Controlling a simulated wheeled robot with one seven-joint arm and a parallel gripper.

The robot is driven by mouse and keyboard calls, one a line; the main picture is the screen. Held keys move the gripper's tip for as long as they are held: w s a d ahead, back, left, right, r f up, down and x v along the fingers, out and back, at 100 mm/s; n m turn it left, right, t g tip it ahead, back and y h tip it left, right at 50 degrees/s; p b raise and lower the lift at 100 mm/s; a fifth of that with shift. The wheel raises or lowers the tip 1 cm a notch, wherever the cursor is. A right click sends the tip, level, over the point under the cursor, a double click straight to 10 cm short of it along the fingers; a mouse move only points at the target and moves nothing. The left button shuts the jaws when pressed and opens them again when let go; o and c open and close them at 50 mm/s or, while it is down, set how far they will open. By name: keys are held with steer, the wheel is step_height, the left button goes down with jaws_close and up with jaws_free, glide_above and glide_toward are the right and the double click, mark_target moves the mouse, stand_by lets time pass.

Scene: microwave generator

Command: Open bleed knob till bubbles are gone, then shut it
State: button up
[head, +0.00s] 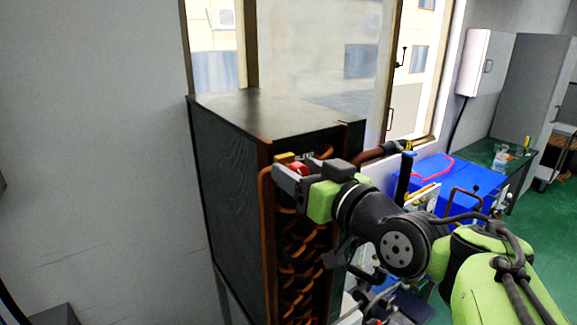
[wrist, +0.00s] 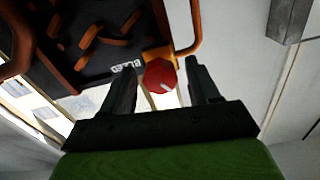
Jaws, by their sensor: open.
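The red bleed knob (wrist: 160,76) has a white pointer mark and sits beside a "BLEED" label (wrist: 126,67) in the wrist view. In the head view the knob (head: 299,169) shows as a small red patch near the top of the dark cabinet's coil side, partly hidden by my gripper. My gripper (wrist: 158,75) is open, with one finger on each side of the knob. Small gaps show between the fingers and the knob in the wrist view. No bubbles can be made out in either view.
The dark cabinet (head: 228,150) stands by a window, with copper bends (head: 300,245) down its front. A copper pipe (wrist: 190,30) runs close to the knob. Blue equipment (head: 430,180) stands to the right. Green floor (head: 545,230) is open at the far right.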

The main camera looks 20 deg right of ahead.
steer(key=c, duration=1)
steer(key=shift+c, duration=0.2)
